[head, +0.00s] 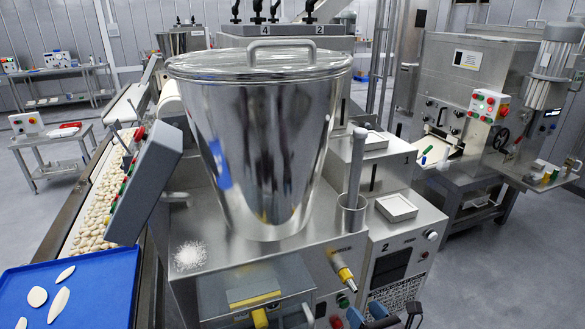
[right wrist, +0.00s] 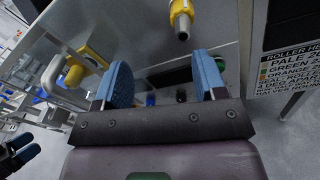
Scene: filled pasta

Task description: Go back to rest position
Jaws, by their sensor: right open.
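My right gripper (head: 368,314) shows at the bottom edge of the head view, low in front of the steel machine, with only its blue finger pads and dark parts in sight. In the right wrist view the two blue pads of the right gripper (right wrist: 165,84) stand wide apart with nothing held between them. The machine front is beyond the pads.
A big steel hopper (head: 260,140) stands on the machine. A yellow-tipped nozzle (head: 345,273) juts from its front and also shows above the right pads in the wrist view (right wrist: 181,18). A blue tray (head: 100,285) with pale pieces lies at left. Open floor (head: 490,270) is at right.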

